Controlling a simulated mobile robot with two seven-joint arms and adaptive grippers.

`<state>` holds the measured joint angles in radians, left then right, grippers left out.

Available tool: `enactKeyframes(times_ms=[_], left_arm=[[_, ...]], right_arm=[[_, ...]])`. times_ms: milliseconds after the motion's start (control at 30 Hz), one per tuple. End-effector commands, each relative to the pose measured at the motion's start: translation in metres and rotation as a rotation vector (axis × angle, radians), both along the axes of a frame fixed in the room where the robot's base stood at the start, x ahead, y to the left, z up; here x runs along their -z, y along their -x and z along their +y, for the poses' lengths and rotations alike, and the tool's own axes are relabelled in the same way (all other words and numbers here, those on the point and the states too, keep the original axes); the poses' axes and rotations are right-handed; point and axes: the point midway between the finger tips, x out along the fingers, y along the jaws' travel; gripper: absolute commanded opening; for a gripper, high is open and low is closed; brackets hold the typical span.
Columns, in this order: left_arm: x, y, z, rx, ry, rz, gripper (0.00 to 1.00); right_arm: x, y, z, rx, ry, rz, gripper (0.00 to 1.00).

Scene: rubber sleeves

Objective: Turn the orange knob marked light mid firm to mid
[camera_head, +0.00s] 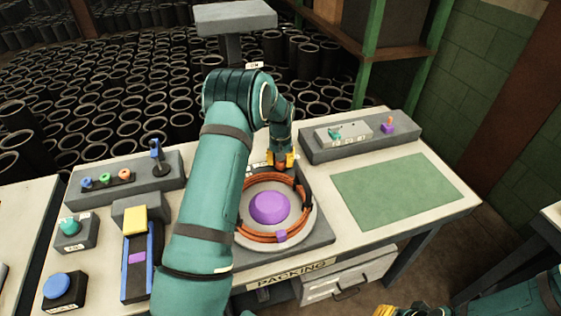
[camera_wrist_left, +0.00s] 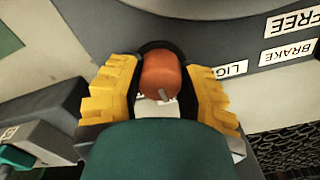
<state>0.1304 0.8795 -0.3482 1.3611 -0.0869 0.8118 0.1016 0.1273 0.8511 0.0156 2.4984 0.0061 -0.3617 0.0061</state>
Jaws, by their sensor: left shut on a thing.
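The orange knob (camera_wrist_left: 162,76) sits between the yellow fingers of my left gripper (camera_head: 281,162) in the left wrist view. The fingers are closed around its sides. A short grey mark shows on the knob's face, tilted slightly, towards the lower part of the picture. A white label (camera_wrist_left: 231,68) beside the knob reads "LIG", with the rest hidden by a finger. The mid and firm labels cannot be read. In the head view the gripper points down at the back of the round coil unit (camera_head: 322,238). My right gripper (camera_head: 386,311) barely shows at the bottom edge.
An orange coil (camera_head: 243,228) surrounds a purple dome (camera_head: 269,207) just in front of the knob. "FREE" (camera_wrist_left: 294,22) and "BRAKE" (camera_wrist_left: 287,53) labels lie nearby. A grey switch panel (camera_head: 358,139) stands to the right, behind a clear green mat (camera_head: 395,190). My left arm hides part of the table.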

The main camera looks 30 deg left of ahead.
Motion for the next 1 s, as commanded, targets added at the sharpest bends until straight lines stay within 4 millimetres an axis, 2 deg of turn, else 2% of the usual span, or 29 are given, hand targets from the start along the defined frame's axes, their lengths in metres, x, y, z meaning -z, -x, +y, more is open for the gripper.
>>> enactKeyframes(times_ms=[367, 400, 467, 500, 833, 1000], left_arm=[[0.001, 0.001, 0.000, 0.004, 0.002, 0.004, 0.02], [0.001, 0.001, 0.000, 0.004, 0.002, 0.004, 0.50], [0.001, 0.001, 0.000, 0.004, 0.002, 0.004, 0.71], [0.001, 0.001, 0.000, 0.003, 0.002, 0.004, 0.74], [-0.002, 0.000, 0.000, 0.003, 0.000, 0.001, 0.74], [-0.023, -0.001, 0.000, 0.004, 0.000, -0.002, 0.74]], right_arm=[[0.000, 0.000, 0.000, 0.000, 0.000, 0.000, 0.40], [0.000, 0.000, 0.000, 0.000, 0.000, 0.000, 0.40], [0.000, 0.000, 0.000, 0.000, 0.000, 0.000, 0.40], [0.000, 0.000, 0.000, 0.000, 0.000, 0.000, 0.40], [0.000, 0.000, 0.000, 0.000, 0.000, 0.000, 0.40], [0.000, 0.000, 0.000, 0.000, 0.000, 0.000, 0.40]])
